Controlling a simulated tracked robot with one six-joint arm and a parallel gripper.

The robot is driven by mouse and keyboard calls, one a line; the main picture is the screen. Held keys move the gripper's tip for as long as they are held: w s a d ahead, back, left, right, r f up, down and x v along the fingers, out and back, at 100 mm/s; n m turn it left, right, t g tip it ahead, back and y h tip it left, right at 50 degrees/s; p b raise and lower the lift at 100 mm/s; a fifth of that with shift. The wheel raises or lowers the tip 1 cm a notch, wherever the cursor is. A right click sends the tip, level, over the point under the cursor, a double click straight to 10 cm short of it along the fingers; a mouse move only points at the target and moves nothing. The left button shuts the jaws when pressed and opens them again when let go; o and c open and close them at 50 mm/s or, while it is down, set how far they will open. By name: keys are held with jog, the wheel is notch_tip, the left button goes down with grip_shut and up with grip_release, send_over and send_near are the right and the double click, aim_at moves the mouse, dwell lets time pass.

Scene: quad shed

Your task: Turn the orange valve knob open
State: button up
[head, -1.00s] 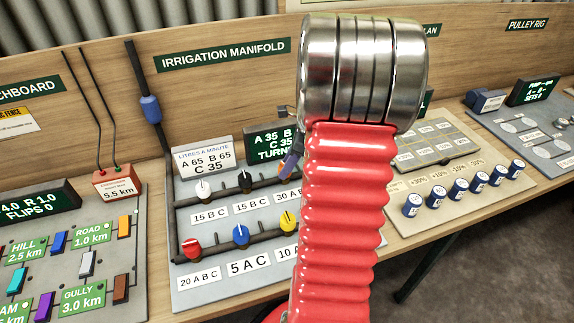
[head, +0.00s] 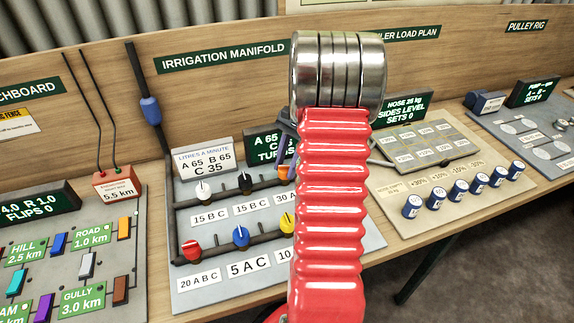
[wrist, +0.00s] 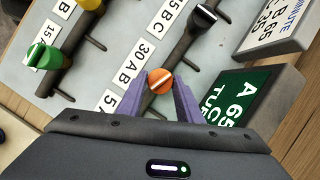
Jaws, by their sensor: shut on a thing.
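The orange valve knob (wrist: 160,81) sits between my gripper's two purple fingertips (wrist: 160,97) in the wrist view, beside the 30 A B label (wrist: 126,63). My gripper is shut on it. A pale bar crosses the knob's face at a slant. In the head view only a sliver of the orange knob (head: 284,172) shows, with my gripper (head: 287,150) above it; my red arm hides the rest. The green display (head: 265,146) behind reads A 65 on its visible part. The white card (head: 203,160) reads A 65 B 65 C 35.
The white knob (head: 200,187), black knob (head: 245,181), red knob (head: 191,249), blue knob (head: 240,236) and yellow knob (head: 287,223) share the manifold board (head: 225,290). In the wrist view a green knob (wrist: 43,55) lies left. The display's box stands close to my right finger.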

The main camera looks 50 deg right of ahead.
jog(key=n+g, duration=0.1)
jog(key=n, duration=0.2)
jog(key=shift+w+n, duration=0.15)
jog(key=shift+n, duration=0.15)
dwell(0.4)
jog(key=o, duration=1)
jog(key=v, duration=1.3)
jog(key=shift+w+r, duration=0.35)
